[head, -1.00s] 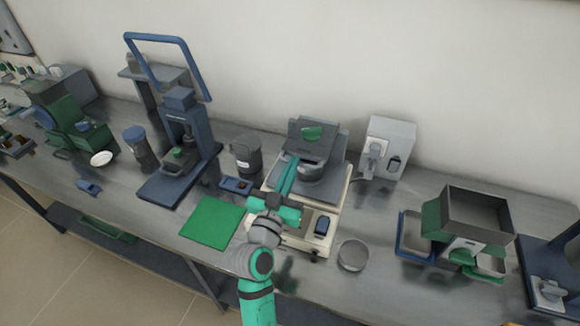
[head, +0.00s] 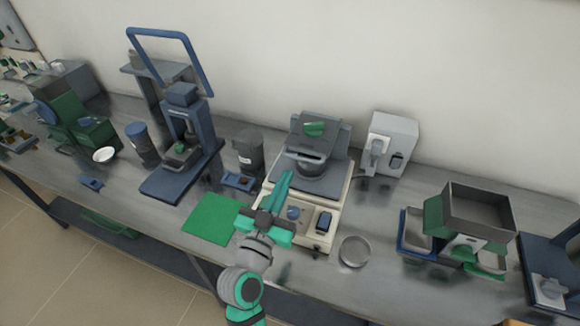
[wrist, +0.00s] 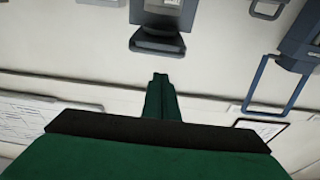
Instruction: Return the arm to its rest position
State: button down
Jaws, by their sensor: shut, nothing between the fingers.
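My arm (head: 245,285) reaches up from the bottom of the head view, over the front edge of the bench. My teal gripper (head: 287,177) points away from me, toward the white-based device (head: 325,240) with a dark grey top. Its fingers are shut together and hold nothing. In the head view the fingers overlap the front left of that device; I cannot tell the height gap. In the wrist view the closed green fingers (wrist: 161,82) point toward the pale wall, with nothing between them.
A green mat (head: 213,219) lies left of my gripper. A round metal dish (head: 355,251) is at the right. A blue press-like stand (head: 185,150) is at the back left. A hopper device (head: 470,215) stands at the right. A grey-white box (head: 392,142) stands near the wall.

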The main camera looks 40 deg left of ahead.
jog(key=shift+s+d+f, duration=0.2)
jog(key=shift+s+f, duration=0.15)
jog(key=shift+s, duration=0.25)
jog(key=shift+s+d+f, duration=0.15)
jog(key=shift+s+f, duration=0.2)
jog(key=shift+s, duration=0.25)
jog(key=shift+f, duration=0.1)
jog(key=s+d+f+g, duration=0.1)
jog(key=d+f, duration=0.4)
jog(key=s+d+f+n+g, duration=0.1)
jog(key=s+d+f, duration=0.1)
jog(key=d+f, duration=0.3)
jog(key=s+d+f+g+h, duration=0.1)
jog(key=s+d+f, duration=0.1)
jog(key=d+f, duration=0.4)
jog(key=shift+s+d+n, duration=0.25)
jog(key=shift+d+n, duration=0.05)
jog(key=shift+d, duration=0.05)
jog(key=s+d+f+m+h, duration=0.1)
jog(key=s+d+m+h, duration=0.4)
jog(key=s+d, duration=0.9)
jog(key=s, duration=0.3)
jog(key=shift+d+f+g+h, duration=0.25)
jog(key=shift+f+g+h, duration=0.05)
jog(key=shift+f, duration=0.1)
